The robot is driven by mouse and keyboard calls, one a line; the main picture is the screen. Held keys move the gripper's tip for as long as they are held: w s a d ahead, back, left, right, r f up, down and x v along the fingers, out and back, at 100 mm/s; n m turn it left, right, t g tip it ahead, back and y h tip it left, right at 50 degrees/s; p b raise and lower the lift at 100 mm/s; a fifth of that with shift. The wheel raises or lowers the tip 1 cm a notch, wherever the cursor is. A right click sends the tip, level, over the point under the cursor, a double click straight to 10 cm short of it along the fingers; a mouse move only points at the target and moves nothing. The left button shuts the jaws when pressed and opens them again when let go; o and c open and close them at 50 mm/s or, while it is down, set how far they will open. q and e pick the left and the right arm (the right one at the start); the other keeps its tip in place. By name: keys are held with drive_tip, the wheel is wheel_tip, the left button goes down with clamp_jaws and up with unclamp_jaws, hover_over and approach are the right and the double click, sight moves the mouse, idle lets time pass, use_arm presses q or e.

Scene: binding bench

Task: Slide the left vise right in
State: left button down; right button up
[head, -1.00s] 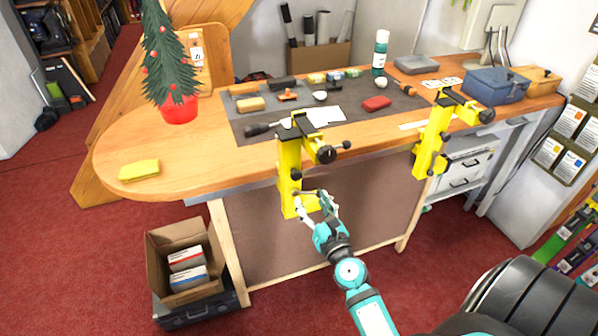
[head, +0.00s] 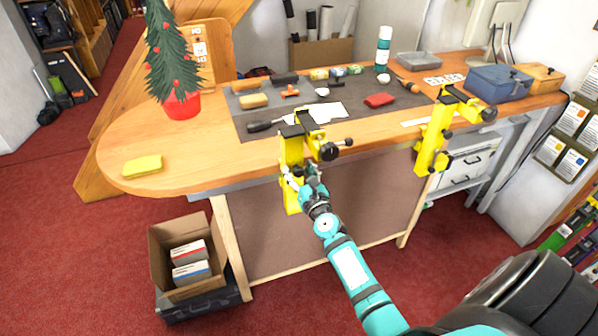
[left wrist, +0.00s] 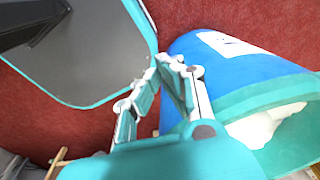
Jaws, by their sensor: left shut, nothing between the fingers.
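The left vise (head: 292,152) is yellow with black jaws and a black handle, upright at the bench's front edge, its lower part hanging below the top. My right gripper (head: 300,177) is at this lower part, with finger parts showing at both sides of the yellow post. Whether it grips the post is hard to tell, since the hand covers part of it. The right vise (head: 432,145) is a similar yellow one on the same edge. My left gripper (left wrist: 165,63) shows only in the left wrist view, shut and empty, its fingertips together.
The wooden bench (head: 215,155) carries a dark mat with tools, a red-potted tree (head: 182,105) and a yellow sponge (head: 142,167). A blue bin (left wrist: 225,75) is beside my left gripper.

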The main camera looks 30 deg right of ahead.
clamp_jaws()
